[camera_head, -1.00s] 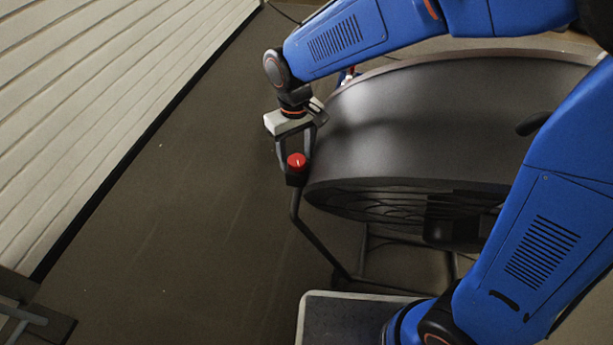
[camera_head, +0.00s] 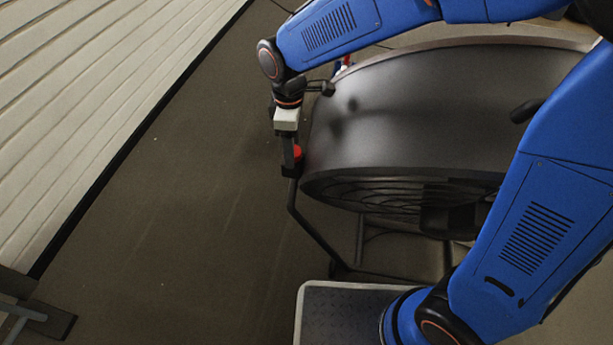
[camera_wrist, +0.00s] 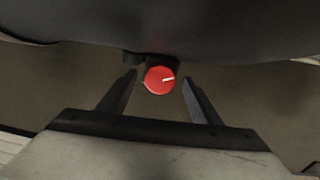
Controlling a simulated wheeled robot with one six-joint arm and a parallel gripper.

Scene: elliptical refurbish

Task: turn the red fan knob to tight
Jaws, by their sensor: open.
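The red fan knob (camera_head: 298,152) sits on a dark mount at the lower left side of the large dark drum fan (camera_head: 420,110). In the head view it is partly hidden behind my gripper (camera_head: 288,158). In the wrist view the knob (camera_wrist: 160,80) is a red disc with a white pointer line aimed right and slightly up. My gripper (camera_wrist: 160,90) is open there, with one finger on each side of the knob and a gap on both sides. I cannot tell whether the fingertips reach its depth.
The fan's bent tube stand (camera_head: 312,232) runs down from the knob. A white slatted wall (camera_head: 90,100) stands at the left. Bare dark floor (camera_head: 180,210) lies between wall and fan. A dark platform with a pale rim (camera_head: 345,287) is at the bottom.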

